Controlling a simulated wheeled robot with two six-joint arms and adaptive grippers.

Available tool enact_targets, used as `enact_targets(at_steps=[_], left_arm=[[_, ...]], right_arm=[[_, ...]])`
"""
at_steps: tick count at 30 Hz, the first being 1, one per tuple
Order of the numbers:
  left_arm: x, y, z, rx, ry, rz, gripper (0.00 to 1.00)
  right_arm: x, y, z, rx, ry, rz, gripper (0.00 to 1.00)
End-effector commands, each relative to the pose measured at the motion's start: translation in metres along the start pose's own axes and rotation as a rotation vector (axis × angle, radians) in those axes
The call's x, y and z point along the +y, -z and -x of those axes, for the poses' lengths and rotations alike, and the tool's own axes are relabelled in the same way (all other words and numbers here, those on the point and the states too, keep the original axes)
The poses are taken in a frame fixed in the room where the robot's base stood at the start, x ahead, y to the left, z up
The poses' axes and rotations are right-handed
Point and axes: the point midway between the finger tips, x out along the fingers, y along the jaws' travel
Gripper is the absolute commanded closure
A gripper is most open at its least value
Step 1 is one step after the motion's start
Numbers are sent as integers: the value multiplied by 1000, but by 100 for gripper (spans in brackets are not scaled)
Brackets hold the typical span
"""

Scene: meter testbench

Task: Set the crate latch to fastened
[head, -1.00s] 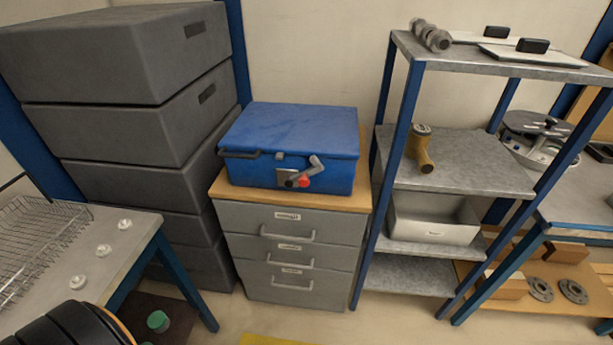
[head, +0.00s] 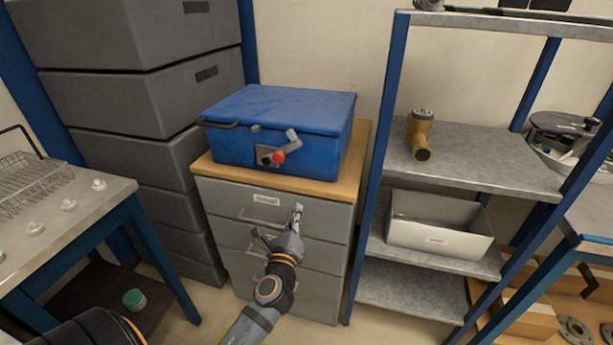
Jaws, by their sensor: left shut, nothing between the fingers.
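The blue crate (head: 232,146) stands closed on the wooden top of a grey drawer cabinet. Its latch (head: 267,155) is on the front face: a dark plate with a red knob (head: 279,157) and a grey lever (head: 292,140) slanting up to the right toward the lid edge. I cannot tell from this whether it is fastened. My left gripper (head: 297,215) is shut and empty, pointing up in front of the top drawer, below the latch and apart from it. My right gripper is out of view.
The cabinet (head: 230,193) has drawer handles behind my gripper. A metal shelf (head: 470,160) with a yellow-brown fitting (head: 421,135) and grey bin (head: 440,235) stands close on the right. Stacked grey boxes (head: 150,100) and a table (head: 75,210) are on the left.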

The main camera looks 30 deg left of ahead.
Motion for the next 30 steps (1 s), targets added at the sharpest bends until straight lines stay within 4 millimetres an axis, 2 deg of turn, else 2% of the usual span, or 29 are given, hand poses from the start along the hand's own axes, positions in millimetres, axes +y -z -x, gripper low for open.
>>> enact_targets(at_steps=[3,6,17,23,26,30], left_arm=[[-20,-26,4,-74,44,-81,100],[-28,-37,6,-99,57,-108,100],[-30,-38,3,-100,59,-110,100],[-34,-43,-27,-102,61,-112,100],[-35,-46,-49,-103,59,-111,100],[-36,-48,-80,-102,59,-109,100]], right_arm=[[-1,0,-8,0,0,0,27],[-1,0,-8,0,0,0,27],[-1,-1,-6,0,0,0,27],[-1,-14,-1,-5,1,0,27],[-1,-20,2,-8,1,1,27],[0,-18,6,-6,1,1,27]])
